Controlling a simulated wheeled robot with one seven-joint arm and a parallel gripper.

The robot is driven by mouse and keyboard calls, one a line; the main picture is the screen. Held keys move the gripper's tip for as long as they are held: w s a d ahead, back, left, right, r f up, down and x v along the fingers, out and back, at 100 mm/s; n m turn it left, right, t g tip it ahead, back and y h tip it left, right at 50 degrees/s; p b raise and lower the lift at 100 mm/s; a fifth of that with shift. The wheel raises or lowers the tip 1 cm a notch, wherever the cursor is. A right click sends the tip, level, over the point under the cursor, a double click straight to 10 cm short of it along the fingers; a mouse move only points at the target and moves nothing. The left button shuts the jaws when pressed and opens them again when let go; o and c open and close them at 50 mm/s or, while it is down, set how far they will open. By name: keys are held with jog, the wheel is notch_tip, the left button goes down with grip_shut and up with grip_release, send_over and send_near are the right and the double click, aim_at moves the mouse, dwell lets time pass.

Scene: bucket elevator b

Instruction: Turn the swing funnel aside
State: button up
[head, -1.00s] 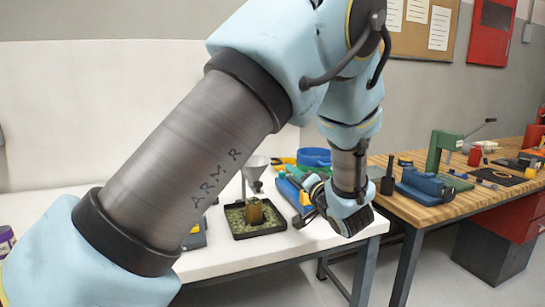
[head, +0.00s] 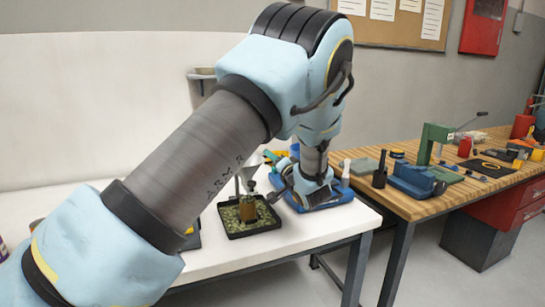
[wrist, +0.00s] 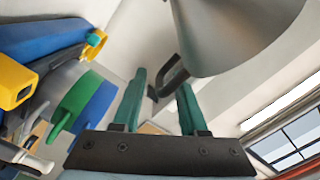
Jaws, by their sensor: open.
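The grey metal swing funnel (head: 249,171) stands over a black tray (head: 273,225), on a thin post. In the wrist view the funnel's cone (wrist: 240,35) fills the upper right. A dark loop handle (wrist: 172,76) sits beside the cone, close to my fingertips. My gripper (head: 283,183) is just right of the funnel in the head view. In the wrist view my gripper (wrist: 162,88) is open, its two green fingers apart, with the handle near the gap between their tips. I cannot tell whether they touch it.
The tray holds greenish grains and a brown block-like piece (head: 247,211). A blue tray (head: 335,199) lies partly behind my wrist. Blue, yellow and green items (wrist: 45,60) crowd the left of the wrist view. A wooden bench (head: 420,203) with tools stands to the right.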

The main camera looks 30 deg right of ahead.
jog(key=shift+w, duration=0.1)
jog(key=shift+c, duration=0.4)
jog(key=c, duration=0.6)
jog(key=shift+f, duration=0.1)
